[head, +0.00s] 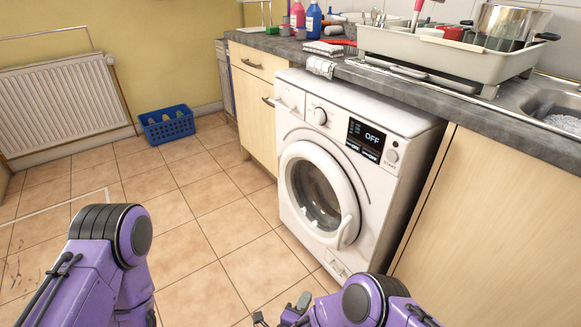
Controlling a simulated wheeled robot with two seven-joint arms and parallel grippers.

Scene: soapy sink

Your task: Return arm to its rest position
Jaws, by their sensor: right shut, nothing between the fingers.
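My purple right arm comes in at the bottom centre-right, bent low in front of the washing machine. Its gripper (281,312) shows only partly at the bottom edge, as small grey parts, over the tiled floor. It is shut and holds nothing. My purple left arm shows at the lower left with its dark joint. Its gripper is out of view.
A white washing machine (318,121) reading OFF stands under the grey worktop (340,68). On the worktop are a dish rack (400,47) with a steel pot (505,24), and bottles. A blue basket (167,128) and radiator (60,105) stand behind. The floor between is clear.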

